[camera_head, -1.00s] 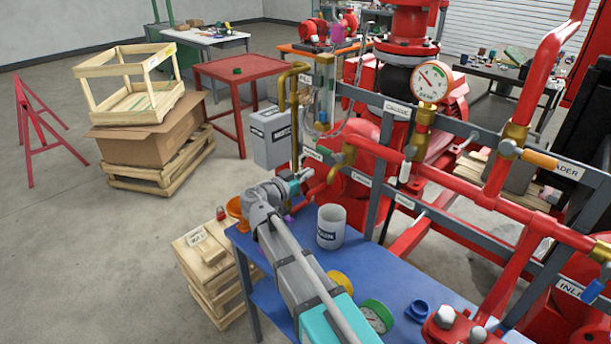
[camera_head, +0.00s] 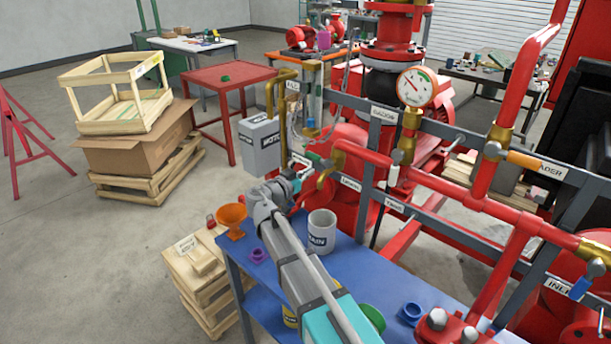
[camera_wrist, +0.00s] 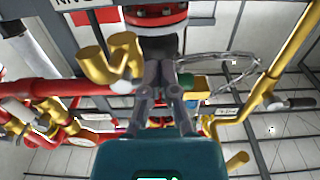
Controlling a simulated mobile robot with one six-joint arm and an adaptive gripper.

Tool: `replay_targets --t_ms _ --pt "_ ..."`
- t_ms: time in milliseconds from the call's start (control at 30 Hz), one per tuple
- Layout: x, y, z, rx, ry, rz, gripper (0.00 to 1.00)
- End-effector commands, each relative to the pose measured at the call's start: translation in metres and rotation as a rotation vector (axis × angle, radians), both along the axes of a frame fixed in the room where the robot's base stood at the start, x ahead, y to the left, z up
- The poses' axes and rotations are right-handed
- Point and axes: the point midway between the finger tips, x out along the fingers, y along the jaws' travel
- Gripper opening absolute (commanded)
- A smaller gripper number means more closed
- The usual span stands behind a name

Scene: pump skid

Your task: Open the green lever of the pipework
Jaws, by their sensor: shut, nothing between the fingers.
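The green lever (camera_head: 314,157) sits on the brass tap of the red pipework, just above and right of my gripper (camera_head: 299,180) in the head view. In the wrist view my gripper (camera_wrist: 163,68) has its fingers together and empty. A green piece (camera_wrist: 187,81), which looks like the lever, shows just right of the fingertips beside a yellow body. I cannot tell whether the fingers touch it. The brass spout (camera_head: 328,172) hangs right of my gripper in the head view.
Below my arm is a blue table (camera_head: 375,268) with a white drain cup (camera_head: 322,230), an orange funnel (camera_head: 232,219) and a blue ring (camera_head: 411,313). Grey rails and red pipes (camera_head: 470,200) crowd the right. A brass pipe (camera_head: 275,105) stands behind my gripper.

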Motion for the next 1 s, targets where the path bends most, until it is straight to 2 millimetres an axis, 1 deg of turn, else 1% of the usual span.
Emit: replay_targets --t_ms 633,700,1000 --pt "0.026 -0.021 0.000 0.000 0.000 -0.002 0.00" --pt "0.027 -0.019 0.006 0.000 0.000 0.000 0.00" --pt "0.031 -0.014 0.019 0.000 0.000 -0.001 0.00"
